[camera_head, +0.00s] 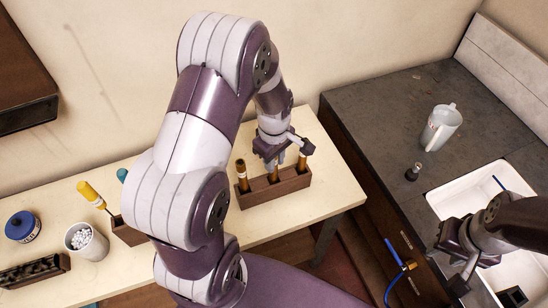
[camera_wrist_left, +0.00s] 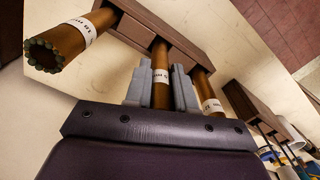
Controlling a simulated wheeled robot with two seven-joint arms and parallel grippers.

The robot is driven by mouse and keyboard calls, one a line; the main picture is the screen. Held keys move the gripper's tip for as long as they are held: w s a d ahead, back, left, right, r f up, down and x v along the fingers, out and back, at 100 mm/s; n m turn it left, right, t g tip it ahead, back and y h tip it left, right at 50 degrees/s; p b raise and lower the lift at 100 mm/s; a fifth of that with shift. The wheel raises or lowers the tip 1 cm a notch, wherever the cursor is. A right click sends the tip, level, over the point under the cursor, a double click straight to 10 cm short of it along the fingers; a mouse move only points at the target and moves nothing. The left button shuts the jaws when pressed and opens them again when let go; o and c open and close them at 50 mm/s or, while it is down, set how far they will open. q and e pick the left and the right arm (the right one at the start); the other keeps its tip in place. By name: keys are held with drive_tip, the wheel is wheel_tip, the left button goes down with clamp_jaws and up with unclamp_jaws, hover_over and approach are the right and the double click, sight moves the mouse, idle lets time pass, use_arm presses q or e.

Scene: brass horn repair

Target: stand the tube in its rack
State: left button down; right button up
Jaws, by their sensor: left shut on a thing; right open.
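A dark brown wooden rack (camera_head: 290,188) stands on the cream bench, with three brown tubes upright in it. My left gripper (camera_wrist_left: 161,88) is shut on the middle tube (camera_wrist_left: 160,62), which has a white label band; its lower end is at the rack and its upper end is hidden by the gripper. In the head view my left gripper (camera_head: 276,158) is over the rack. One tube (camera_head: 241,172) stands at the rack's left end and another (camera_head: 302,162) at its right end. My right gripper (camera_head: 458,268) is open and empty near the sink.
Left on the bench are a yellow-handled tool (camera_head: 90,191) in a wooden holder, a cup of white balls (camera_head: 86,242) and a blue-lidded jar (camera_head: 22,226). A pitcher (camera_head: 440,128) and small dark bottle (camera_head: 413,172) stand on the grey counter beside the white sink (camera_head: 436,203).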

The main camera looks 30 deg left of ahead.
use_arm(q)
drive_tip(key=shift+f, duration=0.25)
drive_tip(key=c, duration=0.9)
unclamp_jaws()
drive_tip(key=shift+o, duration=0.2)
wheel_tip(320, 180, up, 13)
drive_tip(key=b, duration=0.2)
drive_tip(key=shift+f, duration=0.15)
